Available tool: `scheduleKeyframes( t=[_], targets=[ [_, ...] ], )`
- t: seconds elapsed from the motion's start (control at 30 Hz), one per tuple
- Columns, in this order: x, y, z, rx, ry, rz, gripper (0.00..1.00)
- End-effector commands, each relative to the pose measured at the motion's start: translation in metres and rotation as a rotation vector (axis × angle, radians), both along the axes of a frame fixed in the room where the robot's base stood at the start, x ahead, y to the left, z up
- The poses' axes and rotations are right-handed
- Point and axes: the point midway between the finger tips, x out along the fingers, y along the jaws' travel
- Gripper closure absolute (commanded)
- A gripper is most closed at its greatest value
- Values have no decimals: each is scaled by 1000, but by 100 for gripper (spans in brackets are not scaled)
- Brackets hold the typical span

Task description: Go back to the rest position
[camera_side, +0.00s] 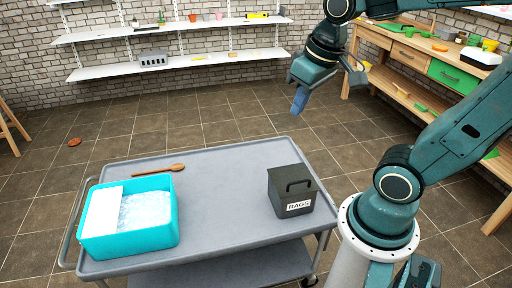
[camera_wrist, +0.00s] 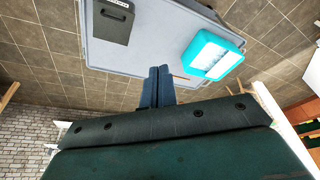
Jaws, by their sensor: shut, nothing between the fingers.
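My gripper (camera_side: 300,98) is raised in the air beyond the back edge of the grey cart, clear of everything around it. Its blue fingers are together and empty, pointing down. In the wrist view the fingers (camera_wrist: 157,86) show side by side with nothing between them. My arm reaches up and over from its base at the right of the cart.
A wooden workbench (camera_side: 375,42) stands at the right. White wall shelves (camera_side: 180,67) line the back. Open floor lies between.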

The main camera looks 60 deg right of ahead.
Motion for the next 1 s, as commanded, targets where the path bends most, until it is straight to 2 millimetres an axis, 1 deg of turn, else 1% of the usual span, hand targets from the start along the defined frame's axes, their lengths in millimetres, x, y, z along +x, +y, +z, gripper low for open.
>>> scheduleKeyframes(
  t=[0.03,0.2,0.4,0.57,1.0],
  targets=[
    [-7,6,4,-6,-31,26,100],
    [-26,20,11,-20,-113,93,100],
    [-40,29,14,-27,-177,146,100],
    [-44,31,14,-29,-193,160,100],
    [-44,31,14,-29,-194,160,100]
  ],
)
